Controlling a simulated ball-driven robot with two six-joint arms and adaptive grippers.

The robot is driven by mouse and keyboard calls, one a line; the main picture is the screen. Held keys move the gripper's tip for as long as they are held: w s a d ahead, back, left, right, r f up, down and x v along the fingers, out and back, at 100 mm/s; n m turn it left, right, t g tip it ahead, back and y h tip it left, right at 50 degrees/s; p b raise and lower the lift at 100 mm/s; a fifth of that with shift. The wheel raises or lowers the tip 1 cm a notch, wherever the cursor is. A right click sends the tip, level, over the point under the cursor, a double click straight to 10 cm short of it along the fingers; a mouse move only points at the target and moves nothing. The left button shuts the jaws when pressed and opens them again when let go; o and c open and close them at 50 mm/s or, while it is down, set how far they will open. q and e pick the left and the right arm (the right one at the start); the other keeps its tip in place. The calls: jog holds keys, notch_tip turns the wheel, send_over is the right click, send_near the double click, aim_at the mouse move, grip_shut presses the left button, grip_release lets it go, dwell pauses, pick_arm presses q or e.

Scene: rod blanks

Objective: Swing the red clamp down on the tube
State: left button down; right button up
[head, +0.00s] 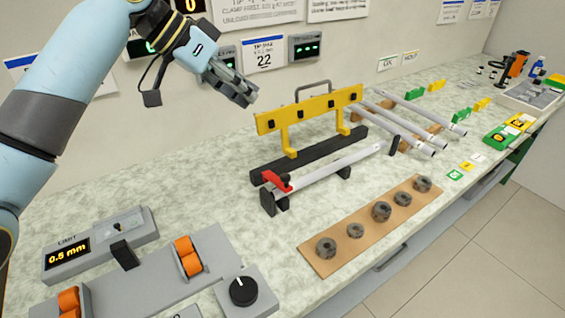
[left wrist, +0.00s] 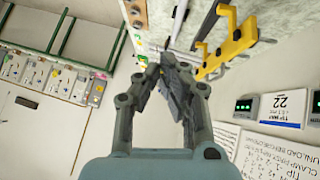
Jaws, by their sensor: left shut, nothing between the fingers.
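The red clamp (head: 276,181) sits at the near left end of the tube fixture, next to a dark end block. A pale metal tube (head: 335,169) lies on its supports, running from the clamp up to the right. Whether the clamp touches the tube I cannot tell. My left gripper (head: 247,97) is shut and empty, in the air above and left of the clamp, near the wall. It also shows in the left wrist view (left wrist: 168,65), fingers together. The clamp is not clearly visible in the left wrist view. My right gripper is not in view.
A yellow rack (head: 308,109) with a handle stands behind the tube. A brown board (head: 328,263) with several dark round parts lies in front. Grey tubes (head: 405,130) lie to the right. A grey roller unit (head: 165,272) and black knob (head: 243,291) stand at the near left.

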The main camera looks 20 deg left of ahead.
pick_arm(q)
notch_tip(320, 180, down, 5)
jog(key=b, duration=0.4)
send_over(284, 174)
notch_tip(284, 174, down, 8)
notch_tip(284, 174, down, 3)
jog(key=shift+a+r+p, duration=0.1)
jog(key=shift+p, duration=0.3)
jog(key=shift+s+f, duration=0.1)
jog(key=shift+f, duration=0.2)
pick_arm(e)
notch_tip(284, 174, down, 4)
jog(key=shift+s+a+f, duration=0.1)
